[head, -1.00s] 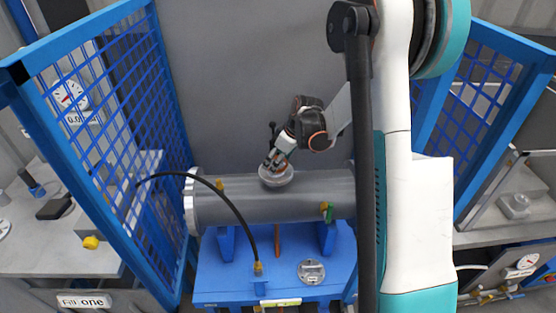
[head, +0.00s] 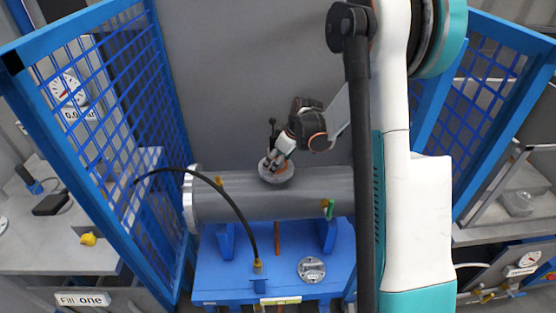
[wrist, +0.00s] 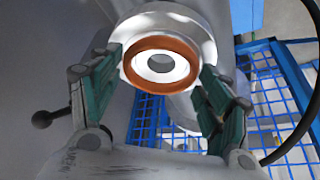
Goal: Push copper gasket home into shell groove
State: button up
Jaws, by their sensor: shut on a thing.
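The shell (head: 310,205) is a grey horizontal cylinder on a blue stand. A round flanged opening (head: 283,176) stands on its top, and it shows as a pale ring in the wrist view (wrist: 172,18). The copper gasket (wrist: 162,42) is an orange-brown ring lying against or very near the flange face, roughly concentric with it. My gripper (head: 271,164) is at the flange. I cannot tell how deep the gasket sits, and the groove is hidden.
Blue mesh panels (head: 115,110) stand left and right of the shell. A black hose (head: 228,197) arches over its left part. A round metal disc (head: 311,270) lies on the blue stand (head: 215,275). A green-handled valve (head: 329,208) sits on the shell's front.

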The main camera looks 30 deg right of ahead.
jog(key=shift+f, duration=0.25)
jog(key=o, duration=1.3)
jog(key=shift+r, duration=0.15)
jog(key=v, duration=1.1)
jog(key=shift+s+d+r, duration=0.1)
jog(key=shift+s+r, duration=0.05)
jog(key=shift+r, duration=0.25)
